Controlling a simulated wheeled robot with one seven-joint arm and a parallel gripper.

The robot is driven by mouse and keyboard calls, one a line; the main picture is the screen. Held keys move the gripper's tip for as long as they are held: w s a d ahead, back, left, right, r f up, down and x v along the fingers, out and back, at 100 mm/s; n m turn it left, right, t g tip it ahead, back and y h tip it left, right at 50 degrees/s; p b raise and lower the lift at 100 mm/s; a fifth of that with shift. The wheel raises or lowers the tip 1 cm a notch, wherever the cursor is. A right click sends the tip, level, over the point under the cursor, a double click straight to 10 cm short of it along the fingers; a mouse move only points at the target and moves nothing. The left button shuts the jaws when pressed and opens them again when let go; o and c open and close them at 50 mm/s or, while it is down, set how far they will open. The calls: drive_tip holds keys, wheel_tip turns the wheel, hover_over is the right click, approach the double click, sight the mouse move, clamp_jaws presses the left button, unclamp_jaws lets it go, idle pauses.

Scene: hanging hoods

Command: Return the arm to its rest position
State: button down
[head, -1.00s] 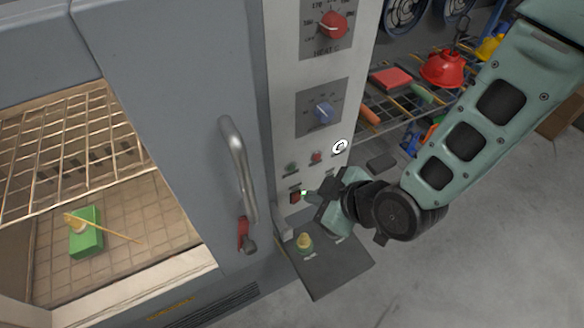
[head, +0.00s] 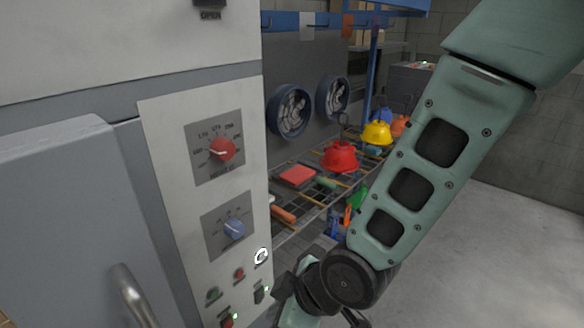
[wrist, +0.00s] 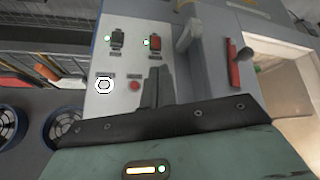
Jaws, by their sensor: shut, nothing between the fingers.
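My gripper (head: 281,287) is at the lower middle of the head view, beside the right edge of the white control panel (head: 165,150). Its lower part is cut off by the frame's bottom edge. In the wrist view my dark fingers (wrist: 158,78) are together and empty, in front of the panel. I cannot tell the exact gap to the panel. A black switch (wrist: 117,38) and a red switch (wrist: 239,41) sit beyond the fingertips, each with a green light beside it. My arm comes down from the upper right, bent at the wrist.
A red knob (head: 222,149) and a blue knob (head: 234,229) are on the panel. The door handle (head: 131,296) sticks out at lower left. Behind, a wire rack holds a red hood (head: 339,157) and a yellow hood (head: 377,133). Open floor (head: 490,235) lies to the right.

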drive_tip(key=s+d+r+m+g+h+b, duration=0.1)
drive_tip(key=s+d+r+m+h, duration=0.1)
drive_tip(key=d, duration=0.6)
drive_tip(key=s+d+r+m+g+h+b, duration=0.1)
drive_tip(key=s+d+r+m+h, duration=0.2)
drive_tip(key=s+d+r+m, duration=0.2)
drive_tip(key=s+d+r, duration=0.1)
drive_tip(key=s+d, duration=0.2)
drive_tip(key=d, duration=0.1)
drive_tip(key=shift+g+b, duration=0.35)
drive_tip(key=shift+g, duration=0.05)
